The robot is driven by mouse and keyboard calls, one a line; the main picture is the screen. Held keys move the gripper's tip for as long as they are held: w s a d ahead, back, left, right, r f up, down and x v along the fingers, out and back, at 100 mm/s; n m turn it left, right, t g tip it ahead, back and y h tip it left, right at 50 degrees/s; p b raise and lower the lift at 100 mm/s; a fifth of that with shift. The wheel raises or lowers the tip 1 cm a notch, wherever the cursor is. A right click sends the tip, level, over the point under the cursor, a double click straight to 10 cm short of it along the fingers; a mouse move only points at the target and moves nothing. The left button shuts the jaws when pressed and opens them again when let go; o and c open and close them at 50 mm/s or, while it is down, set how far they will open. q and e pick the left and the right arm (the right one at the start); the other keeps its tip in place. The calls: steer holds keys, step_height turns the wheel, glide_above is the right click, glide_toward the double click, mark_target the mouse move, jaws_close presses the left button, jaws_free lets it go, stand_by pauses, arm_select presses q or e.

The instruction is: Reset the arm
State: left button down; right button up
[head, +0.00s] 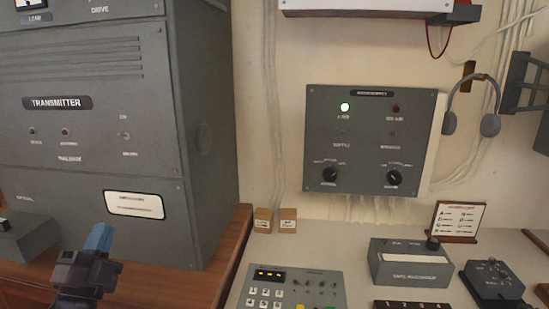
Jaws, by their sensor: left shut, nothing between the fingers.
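My left gripper (98,238) shows at the lower left in the head view, dark with a blue tip pointing up. Its fingers are shut with nothing between them. It is in front of the wooden counter (180,283) and the grey transmitter cabinet (90,130), below and left of the cabinet's white label plate. I cannot tell whether it touches anything. My right gripper is not in view.
A grey keypad unit (290,290) and a grey box (410,265) stand on the pale desk (340,240). A control panel (370,140) with a lit green lamp and a headset (472,105) hang on the wall. A small grey box (25,238) sits left of the gripper.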

arm_select(q)
steer(key=s+d+f+n+g, duration=0.1)
steer(key=s+f+n+g, duration=0.25)
steer(key=f, duration=0.65)
steer(key=s+d+f+n+g+y, duration=0.1)
steer(key=s+f+n+g, duration=0.3)
steer(key=f, duration=0.6)
steer(key=s+d+f+n+g, duration=0.1)
steer(key=s+f+n+g, duration=0.15)
steer(key=s+f, duration=0.45)
steer(key=s+d+f+n+g, duration=0.3)
steer(key=s+f, duration=0.4)
steer(key=f, duration=0.4)
steer(key=shift+s+f+g, duration=0.15)
steer(key=shift+s+g, duration=0.05)
steer(key=shift+g, duration=0.5)
